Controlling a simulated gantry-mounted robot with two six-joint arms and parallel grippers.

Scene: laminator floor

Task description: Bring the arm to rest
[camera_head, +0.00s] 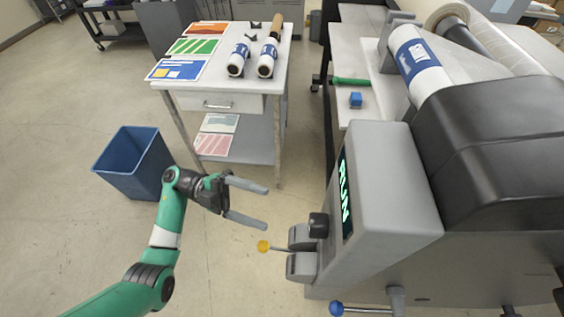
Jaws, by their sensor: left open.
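My left arm comes in from the lower left, green with dark joints. My left gripper (257,204) is open and empty, its two grey fingers apart and pointing right. It hangs in the air in front of the laminator's control panel, above and left of the yellow-knobbed lever (263,246) in the picture. I see no contact with anything. My right gripper is not in view.
The grey laminator (385,190) fills the right side, its panel display lit green. A blue-knobbed lever (337,308) sits low on it. A blue bin (134,165) stands behind my arm. A white cart (225,88) holds rolls and coloured sheets.

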